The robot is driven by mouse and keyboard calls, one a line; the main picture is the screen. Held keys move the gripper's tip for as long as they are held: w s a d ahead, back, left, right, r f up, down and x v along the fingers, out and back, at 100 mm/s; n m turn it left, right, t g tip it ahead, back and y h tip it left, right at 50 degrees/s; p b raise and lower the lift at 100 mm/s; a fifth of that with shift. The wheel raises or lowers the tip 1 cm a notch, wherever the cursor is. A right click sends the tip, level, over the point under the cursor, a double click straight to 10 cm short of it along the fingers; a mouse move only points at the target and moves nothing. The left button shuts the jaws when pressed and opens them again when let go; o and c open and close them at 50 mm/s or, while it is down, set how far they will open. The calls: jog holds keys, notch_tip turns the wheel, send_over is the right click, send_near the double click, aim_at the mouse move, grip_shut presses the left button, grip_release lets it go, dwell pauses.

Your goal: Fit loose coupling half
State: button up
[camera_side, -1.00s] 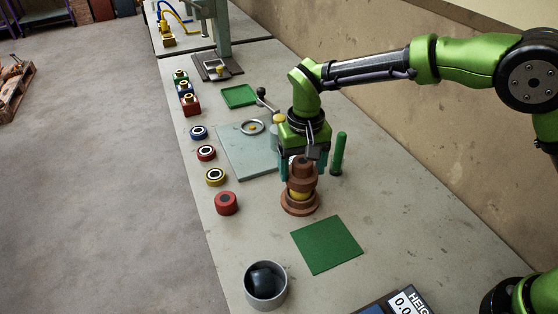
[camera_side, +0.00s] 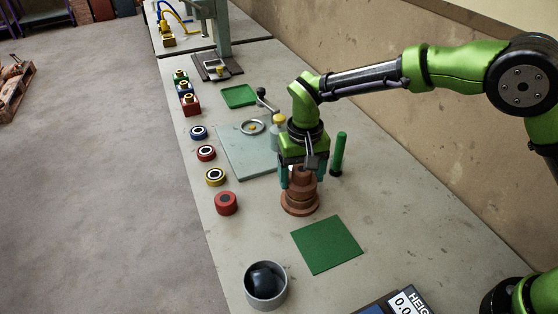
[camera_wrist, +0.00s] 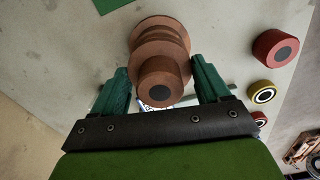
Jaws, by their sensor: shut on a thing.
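My gripper (camera_side: 302,180) points down with its teal fingers on either side of the brown upper coupling half (camera_side: 301,189) and is shut on it. This half sits upright on the brown lower coupling half (camera_side: 300,209), which stands on the bench. No yellow shows between the halves now. In the wrist view the gripper (camera_wrist: 160,68) has the upper half (camera_wrist: 160,80) between its fingers, with its dark round bore facing the camera. The lower half's wide flange (camera_wrist: 158,21) is beyond it, and the two look roughly in line. Their contact faces are hidden.
A green mat (camera_side: 327,245) and a grey cup (camera_side: 266,286) lie in front. A red roller (camera_side: 226,203) and several ringed rollers line the left edge.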

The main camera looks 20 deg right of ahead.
jog(key=shift+f, duration=0.1)
jog(key=o, duration=1.4)
notch_tip(320, 180, up, 16)
jog(key=r, duration=0.1)
jog(key=s+d+r+m+t+y, duration=0.1)
jog(key=s+d+t, duration=0.6)
jog(key=s+d, duration=1.3)
jog(key=shift+s+d+r+m+y, duration=0.2)
jog(key=shift+s+d+m+y, duration=0.2)
jog(key=shift+s+m+y, duration=0.25)
jog(key=shift+s, duration=0.1)
